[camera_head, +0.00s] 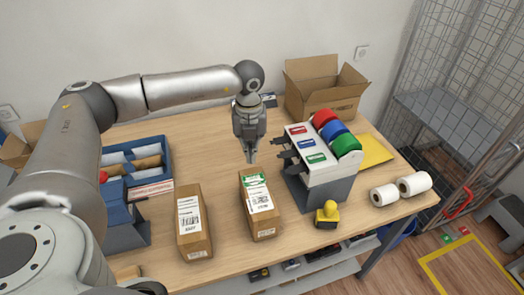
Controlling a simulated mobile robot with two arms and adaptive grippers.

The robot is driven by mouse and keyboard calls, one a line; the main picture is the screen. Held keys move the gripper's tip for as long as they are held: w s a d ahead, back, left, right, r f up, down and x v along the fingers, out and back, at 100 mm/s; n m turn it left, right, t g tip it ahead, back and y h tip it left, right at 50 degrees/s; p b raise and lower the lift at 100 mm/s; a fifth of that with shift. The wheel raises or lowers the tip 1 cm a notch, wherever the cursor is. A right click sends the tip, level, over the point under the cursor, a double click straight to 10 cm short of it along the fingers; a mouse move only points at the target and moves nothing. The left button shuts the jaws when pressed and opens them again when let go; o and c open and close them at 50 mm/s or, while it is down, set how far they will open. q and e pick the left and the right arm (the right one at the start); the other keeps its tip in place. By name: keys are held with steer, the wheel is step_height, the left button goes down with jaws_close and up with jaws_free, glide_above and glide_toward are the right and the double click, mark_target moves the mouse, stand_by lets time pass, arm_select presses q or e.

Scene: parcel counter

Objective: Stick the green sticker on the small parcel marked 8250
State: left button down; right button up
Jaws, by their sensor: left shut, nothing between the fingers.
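Two small brown parcels lie side by side at the front of the table: a left parcel (195,243) and a right parcel (261,222). Each bears a white label; the printed numbers are too small to read. A green sticker (254,180) lies on the right parcel, at the far end of its label. The sticker dispenser (327,176) stands to the right with red, blue and green rolls; its green roll (346,143) is nearest. My left gripper (251,159) is shut and empty, just above and beyond the right parcel. My right gripper is not in view.
A yellow-handled stamp (327,213) stands before the dispenser. White paper rolls (414,184) and a yellow envelope (374,150) lie at right. An open carton (324,90) stands at the back. A blue bin (164,153) of packages is at left. The table middle is clear.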

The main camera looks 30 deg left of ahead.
arm_select(q)
steer(key=b, duration=0.4)
glide_above(253, 179)
step_height(253, 179, down, 7)
steer(key=shift+r, duration=0.2)
steer(key=shift+f, duration=0.35)
steer(key=shift+d, duration=0.15)
steer(key=shift+f+b, duration=0.45)
steer(key=shift+b, duration=0.05)
steer(key=shift+f+b, duration=0.7)
steer(key=shift+f, duration=0.25)
